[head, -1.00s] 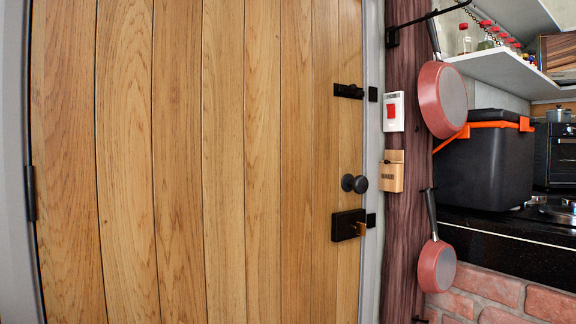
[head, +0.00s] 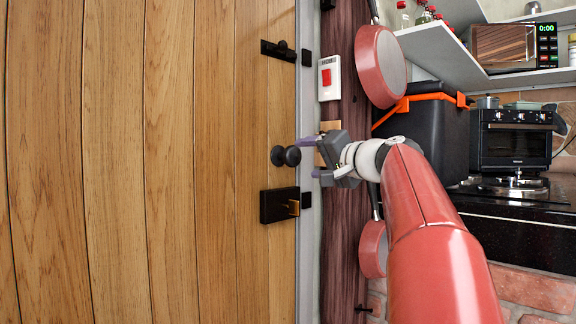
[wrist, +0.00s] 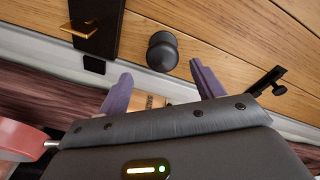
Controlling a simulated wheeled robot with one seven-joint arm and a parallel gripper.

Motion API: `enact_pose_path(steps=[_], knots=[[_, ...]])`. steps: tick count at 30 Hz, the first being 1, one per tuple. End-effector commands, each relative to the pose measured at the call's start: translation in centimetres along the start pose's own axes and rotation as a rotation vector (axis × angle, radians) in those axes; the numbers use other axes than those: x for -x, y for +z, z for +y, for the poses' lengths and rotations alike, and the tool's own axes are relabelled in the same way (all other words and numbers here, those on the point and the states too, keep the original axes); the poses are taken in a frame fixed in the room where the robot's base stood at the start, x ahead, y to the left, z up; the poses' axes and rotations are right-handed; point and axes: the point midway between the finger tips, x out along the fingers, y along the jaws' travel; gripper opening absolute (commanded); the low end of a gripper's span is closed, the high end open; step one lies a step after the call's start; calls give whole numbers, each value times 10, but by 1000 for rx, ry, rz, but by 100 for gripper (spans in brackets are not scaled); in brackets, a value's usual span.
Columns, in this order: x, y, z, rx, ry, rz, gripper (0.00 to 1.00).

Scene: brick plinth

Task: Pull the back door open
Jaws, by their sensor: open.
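The back door (head: 170,160) is a tall wooden plank door that fills the left of the head view and looks shut against its grey frame. A round black knob (head: 285,156) sits near its right edge. My gripper (head: 308,157) is open beside the knob, on its right. In the wrist view, the knob (wrist: 163,50) lies just beyond the two purple fingertips, roughly between them in picture position. Nothing is between the fingers of my gripper (wrist: 160,82). I cannot tell the exact gap to the knob.
A black lock box (head: 278,206) with a brass lever is below the knob, and a black bolt (head: 277,50) is above it. To the right are a switch (head: 329,77), hanging pink pans (head: 380,65) and a black box (head: 430,130) on the counter.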

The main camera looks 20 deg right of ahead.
Motion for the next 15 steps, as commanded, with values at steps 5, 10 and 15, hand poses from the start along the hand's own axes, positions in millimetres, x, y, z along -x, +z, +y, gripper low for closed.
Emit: enact_pose_path(steps=[5, 10, 15], knots=[[-16, -5, -3, -3, -13, 5, 67], [-45, -5, -4, -3, -12, 3, 67], [-67, -5, -4, -2, -11, 5, 67]])
